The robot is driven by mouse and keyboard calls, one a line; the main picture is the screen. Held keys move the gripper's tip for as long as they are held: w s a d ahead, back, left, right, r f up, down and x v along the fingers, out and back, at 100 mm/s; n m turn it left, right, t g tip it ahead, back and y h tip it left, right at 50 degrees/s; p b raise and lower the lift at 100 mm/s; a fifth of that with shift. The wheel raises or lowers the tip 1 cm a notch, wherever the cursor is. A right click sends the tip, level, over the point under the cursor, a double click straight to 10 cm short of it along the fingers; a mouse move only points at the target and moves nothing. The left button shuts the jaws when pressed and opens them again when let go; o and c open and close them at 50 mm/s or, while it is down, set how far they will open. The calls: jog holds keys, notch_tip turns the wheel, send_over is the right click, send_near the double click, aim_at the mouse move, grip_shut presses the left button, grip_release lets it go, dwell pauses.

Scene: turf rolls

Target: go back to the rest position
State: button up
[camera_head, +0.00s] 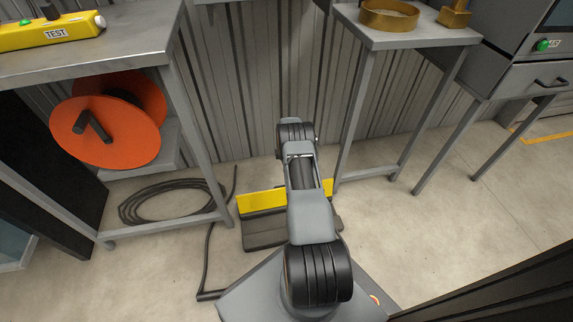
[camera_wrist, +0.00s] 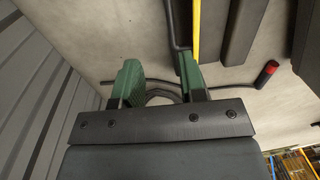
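My gripper (camera_wrist: 160,82) shows in the wrist view with its two green fingers apart. The gap between them is empty; only floor and dark cable show beyond it. In the head view my arm rises at the centre and bends away toward the corrugated wall. The gripper itself cannot be made out there, hidden behind the arm. No turf roll shows in either view.
A grey workbench (camera_head: 120,55) at left bears a yellow TEST box (camera_head: 45,33); an orange reel (camera_head: 100,135) sits below. Coiled cable (camera_head: 160,203) and a yellow-edged block (camera_head: 262,198) lie on the floor. A small stand (camera_head: 415,38) holds a brass ring (camera_head: 388,15).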

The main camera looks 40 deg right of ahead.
dwell(0.3)
jog(key=a+r+m+t+p, duration=0.15)
jog(key=a+r+p, duration=0.4)
jog(key=r, duration=0.95)
jog(key=a+r+m+p, duration=0.2)
jog(key=a+r+p, duration=0.35)
jog(key=r, duration=0.95)
jog(key=a+r+m+p, duration=0.2)
jog(key=a+r+p, duration=0.35)
jog(key=r, duration=1.05)
jog(key=s+a+r+m+t+p, duration=0.1)
jog(key=s+a+r+p, duration=0.25)
jog(key=r, duration=0.25)
jog(key=s+a+r+m+p, duration=0.1)
jog(key=s+a+r+p, duration=0.1)
jog(key=r+p, duration=0.3)
jog(key=s+a+r+m+t+p, duration=0.1)
jog(key=s+a+r+p, duration=0.15)
jog(key=r, duration=0.55)
jog(key=s+a+r+m+p, duration=0.2)
jog(key=s+a+r+p, duration=0.1)
jog(key=s, duration=0.4)
jog(key=s+a+r+m+p, duration=0.2)
jog(key=s+a+r+p, duration=0.2)
jog(key=s+r+p, duration=0.2)
jog(key=shift+s+r+t, duration=0.45)
jog(key=shift+s+r, duration=0.3)
jog(key=shift+s, duration=0.15)
